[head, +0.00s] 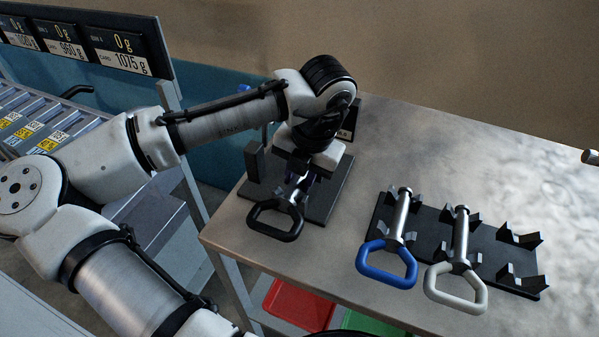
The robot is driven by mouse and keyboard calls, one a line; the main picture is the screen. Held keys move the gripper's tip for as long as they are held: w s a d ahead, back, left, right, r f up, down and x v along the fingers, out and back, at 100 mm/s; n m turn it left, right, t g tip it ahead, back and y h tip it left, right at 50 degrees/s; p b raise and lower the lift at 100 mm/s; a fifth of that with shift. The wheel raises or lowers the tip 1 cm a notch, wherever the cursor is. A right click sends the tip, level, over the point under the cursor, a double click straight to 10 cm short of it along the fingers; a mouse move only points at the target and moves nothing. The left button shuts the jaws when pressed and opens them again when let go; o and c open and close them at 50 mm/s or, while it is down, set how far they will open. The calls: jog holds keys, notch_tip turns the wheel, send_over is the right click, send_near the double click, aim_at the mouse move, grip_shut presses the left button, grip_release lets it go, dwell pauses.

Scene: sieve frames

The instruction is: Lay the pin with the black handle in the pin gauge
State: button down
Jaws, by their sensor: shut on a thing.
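The pin with the black handle (272,234) is under my wrist, over the black base of the pin gauge (323,203). Its loop handle points to the front left, and a short bit of its silver shaft shows. My gripper (298,184) is shut on this pin near the shaft, pointing down. My wrist hides most of the shaft and the gauge's middle, so I cannot tell whether the pin touches the gauge's supports. A dark upright block (254,160) stands at the gauge's left, and part of a small display (346,134) shows behind my wrist.
A black rack (432,254) on the right holds a blue-handled pin (387,265) and a white-handled pin (455,288); its rightmost cradle (518,257) is empty. Bare table (440,150) lies behind the rack. Red (298,305) and green (375,324) bins sit below the table's front edge.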

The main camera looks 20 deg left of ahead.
jog(key=c, duration=1.1)
grip_release()
jog(key=d+r, duration=0.1)
jog(key=r, duration=0.8)
jog(key=d+r, duration=0.1)
jog(key=r, duration=0.3)
jog(key=shift+d+r, duration=0.3)
jog(key=shift+d, duration=0.05)
jog(key=shift+s, duration=0.1)
